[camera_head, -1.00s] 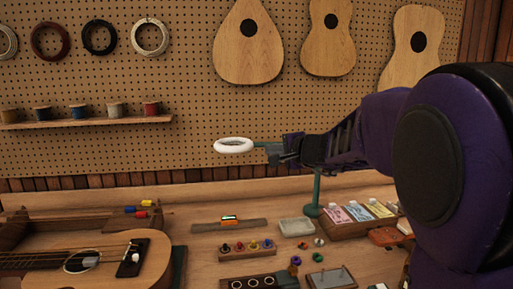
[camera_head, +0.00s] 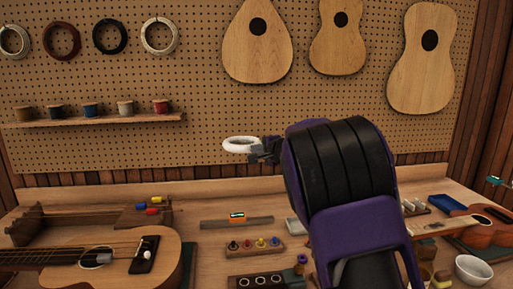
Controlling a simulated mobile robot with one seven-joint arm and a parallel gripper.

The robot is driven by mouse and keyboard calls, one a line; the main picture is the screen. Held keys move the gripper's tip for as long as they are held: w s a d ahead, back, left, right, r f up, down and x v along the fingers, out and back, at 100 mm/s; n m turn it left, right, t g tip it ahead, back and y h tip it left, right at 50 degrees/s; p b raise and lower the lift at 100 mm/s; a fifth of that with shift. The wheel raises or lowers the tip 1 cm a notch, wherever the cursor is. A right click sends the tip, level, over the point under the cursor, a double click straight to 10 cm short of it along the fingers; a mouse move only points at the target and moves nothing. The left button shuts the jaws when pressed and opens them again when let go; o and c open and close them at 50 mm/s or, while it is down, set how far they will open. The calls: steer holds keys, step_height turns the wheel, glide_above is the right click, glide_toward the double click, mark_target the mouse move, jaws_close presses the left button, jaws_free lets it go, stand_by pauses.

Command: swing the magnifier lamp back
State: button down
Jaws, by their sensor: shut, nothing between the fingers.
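The magnifier lamp's white ring head (camera_head: 240,145) hangs above the back of the bench, in front of the pegboard. A short piece of its arm shows just right of the ring; the stand and the rest of the lamp arm are hidden behind my arm. My gripper (camera_head: 262,156) is at the right edge of the ring, small and dark, mostly covered by my purple and black arm. Its fingers are shut with nothing held. I cannot tell whether it touches the lamp.
A ukulele (camera_head: 105,262) lies at the front left. A peg block (camera_head: 255,247) and a tuner on a wooden strip (camera_head: 237,220) sit mid-bench. A second ukulele (camera_head: 490,222) and a white bowl (camera_head: 473,270) are at the right. Air left of the ring is free.

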stand_by(0.3)
steer(key=w, duration=0.1)
steer(key=w+a+b, duration=0.1)
steer(key=w, duration=0.1)
steer(key=shift+w+a+f+h, duration=0.1)
steer(key=shift+f+h, duration=0.05)
steer(key=shift+h, duration=0.15)
steer(key=shift+w+m+t+b, duration=0.3)
steer(key=shift+m, duration=0.1)
steer(key=shift+r+h, duration=0.3)
steer(key=shift+r, duration=0.15)
